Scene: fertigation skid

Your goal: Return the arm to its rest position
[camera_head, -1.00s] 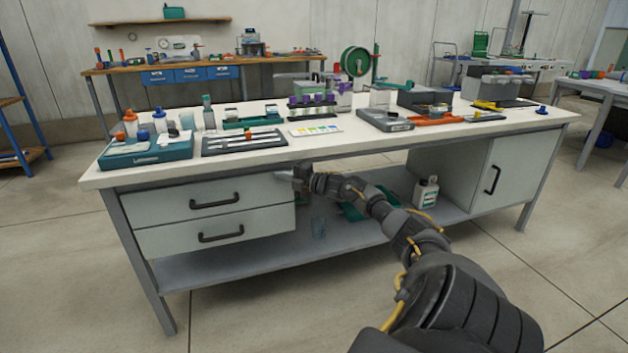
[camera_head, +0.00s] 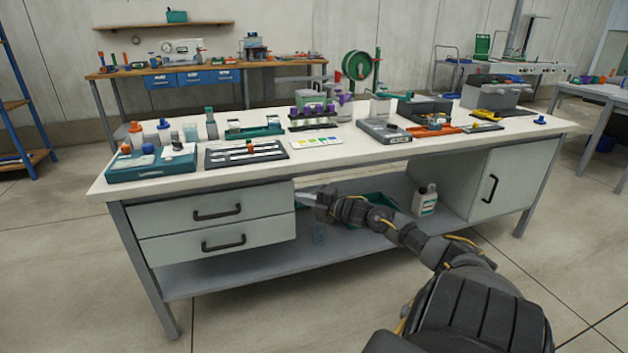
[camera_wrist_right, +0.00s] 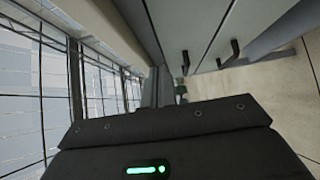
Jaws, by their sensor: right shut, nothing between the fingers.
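My right arm (camera_head: 415,240) reaches in from the lower right of the head view. Its gripper (camera_head: 308,198) is at the front of the white workbench (camera_head: 330,160), below the tabletop edge and just right of the drawers. It is shut and appears empty. My left gripper is not in view.
Two closed drawers (camera_head: 215,215) with black handles are left of the gripper. A lower shelf (camera_head: 250,272) holds a white bottle (camera_head: 425,200) and a green tray (camera_head: 375,200). Bottles, trays and tools stand on the bench top. The floor in front is clear.

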